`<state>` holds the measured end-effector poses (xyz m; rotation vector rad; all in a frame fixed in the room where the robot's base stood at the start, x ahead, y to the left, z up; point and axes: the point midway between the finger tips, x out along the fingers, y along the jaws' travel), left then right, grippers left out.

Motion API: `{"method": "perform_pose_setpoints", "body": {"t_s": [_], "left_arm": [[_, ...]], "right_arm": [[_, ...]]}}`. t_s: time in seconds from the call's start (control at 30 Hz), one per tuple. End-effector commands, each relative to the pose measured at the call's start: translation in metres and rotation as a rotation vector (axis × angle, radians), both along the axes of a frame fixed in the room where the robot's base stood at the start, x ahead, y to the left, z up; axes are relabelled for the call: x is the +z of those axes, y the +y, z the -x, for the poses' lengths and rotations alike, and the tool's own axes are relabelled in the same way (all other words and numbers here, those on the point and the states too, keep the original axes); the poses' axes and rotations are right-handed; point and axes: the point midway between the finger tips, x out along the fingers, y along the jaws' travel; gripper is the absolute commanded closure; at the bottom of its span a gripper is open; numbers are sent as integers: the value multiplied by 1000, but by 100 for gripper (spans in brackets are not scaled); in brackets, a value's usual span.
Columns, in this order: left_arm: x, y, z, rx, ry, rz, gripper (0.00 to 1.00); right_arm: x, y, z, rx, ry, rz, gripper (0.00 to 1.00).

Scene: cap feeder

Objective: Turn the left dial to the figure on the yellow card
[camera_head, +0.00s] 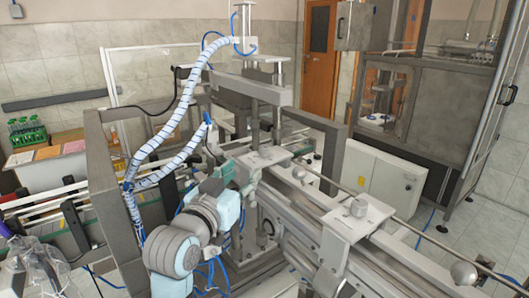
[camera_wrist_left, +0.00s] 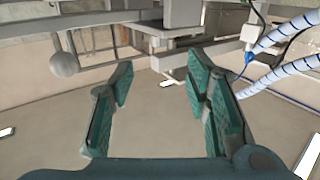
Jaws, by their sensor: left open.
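My left gripper (camera_head: 226,173) is at the machine's near side in the head view, partly hidden by its own wrist. In the left wrist view its two green-padded fingers (camera_wrist_left: 160,80) stand wide apart with nothing between them. I cannot tell which is the left dial, and no figures are readable. A yellowish card (camera_head: 48,152) lies between other coloured sheets on the far-left table; its figure is too small to read. My right gripper is not in view.
A ball-ended handle (camera_head: 463,273) sticks out at the lower right. A ball knob (camera_wrist_left: 64,64) shows left of the fingers in the wrist view.

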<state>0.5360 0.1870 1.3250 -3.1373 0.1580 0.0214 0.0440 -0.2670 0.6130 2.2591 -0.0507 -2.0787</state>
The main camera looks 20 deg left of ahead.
Motion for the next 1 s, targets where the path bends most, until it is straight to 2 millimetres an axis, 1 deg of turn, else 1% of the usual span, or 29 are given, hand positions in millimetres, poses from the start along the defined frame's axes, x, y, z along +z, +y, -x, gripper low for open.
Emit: {"method": "perform_pose_setpoints", "body": {"t_s": [0.03, 0.1, 0.17, 0.4, 0.6, 0.7, 0.8, 1.0], "left_arm": [[6, -1, -4, -2, -12, 2, 56], [7, -2, -14, -2, -13, 2, 56], [6, -3, -26, -2, -12, 2, 56], [6, -9, -81, -2, -9, 2, 56], [6, -13, -120, -2, -10, 1, 56], [6, -14, -133, -2, -11, 1, 56], [5, -15, -140, -1, -11, 1, 56], [5, -15, -143, -1, -12, 1, 56]], "right_arm": [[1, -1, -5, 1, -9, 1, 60], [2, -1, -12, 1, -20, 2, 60], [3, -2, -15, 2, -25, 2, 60], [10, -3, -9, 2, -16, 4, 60], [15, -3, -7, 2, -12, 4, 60], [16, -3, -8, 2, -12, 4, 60], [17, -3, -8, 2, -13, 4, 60], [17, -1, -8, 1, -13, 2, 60]]}}
